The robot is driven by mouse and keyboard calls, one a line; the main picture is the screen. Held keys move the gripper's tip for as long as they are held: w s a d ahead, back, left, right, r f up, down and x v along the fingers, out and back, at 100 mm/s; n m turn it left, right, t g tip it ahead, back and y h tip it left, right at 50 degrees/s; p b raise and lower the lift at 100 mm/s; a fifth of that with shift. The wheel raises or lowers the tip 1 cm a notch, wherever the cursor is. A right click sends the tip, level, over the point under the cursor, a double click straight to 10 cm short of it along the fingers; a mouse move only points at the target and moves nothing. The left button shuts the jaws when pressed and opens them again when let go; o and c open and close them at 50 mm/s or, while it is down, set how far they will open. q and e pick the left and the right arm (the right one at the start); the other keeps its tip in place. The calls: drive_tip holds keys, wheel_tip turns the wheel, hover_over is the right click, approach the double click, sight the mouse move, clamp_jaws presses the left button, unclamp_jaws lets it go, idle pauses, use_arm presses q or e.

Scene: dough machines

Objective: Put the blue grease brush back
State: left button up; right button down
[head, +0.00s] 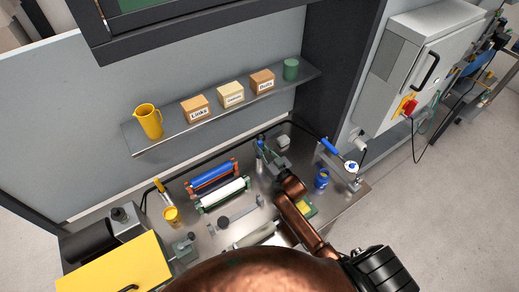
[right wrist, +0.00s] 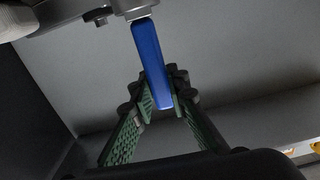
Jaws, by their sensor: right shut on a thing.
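My right gripper (head: 268,158) is over the back of the metal bench. In the right wrist view, its green-padded fingers (right wrist: 160,98) are shut on the lower part of a blue handle (right wrist: 148,55), which I take to be the blue grease brush. The handle's upper end meets a grey metal part (right wrist: 132,6); I cannot tell whether they are joined. The bristles cannot be made out. A blue pot (head: 321,180) stands on the bench to the right of the gripper. My left gripper is not in view.
A blue roller (head: 212,177) and a white roller (head: 222,194) lie left of the gripper. A shelf (head: 165,143) with a yellow jug (head: 148,121) and boxes hangs behind. Another blue handle (head: 330,146) is at the right, near a white disc (head: 351,166).

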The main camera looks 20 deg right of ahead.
drive_tip(key=shift+f, duration=1)
drive_tip(key=c, duration=1.9)
unclamp_jaws()
drive_tip(key=shift+s, duration=0.25)
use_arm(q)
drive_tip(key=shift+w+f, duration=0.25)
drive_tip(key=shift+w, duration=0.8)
use_arm(e)
drive_tip(key=shift+s+d, duration=0.15)
drive_tip(key=shift+s, duration=1)
drive_tip(key=shift+s+d, duration=0.2)
drive_tip(key=shift+s, duration=0.95)
drive_tip(key=shift+s+d, duration=0.15)
drive_tip(key=shift+s, duration=1)
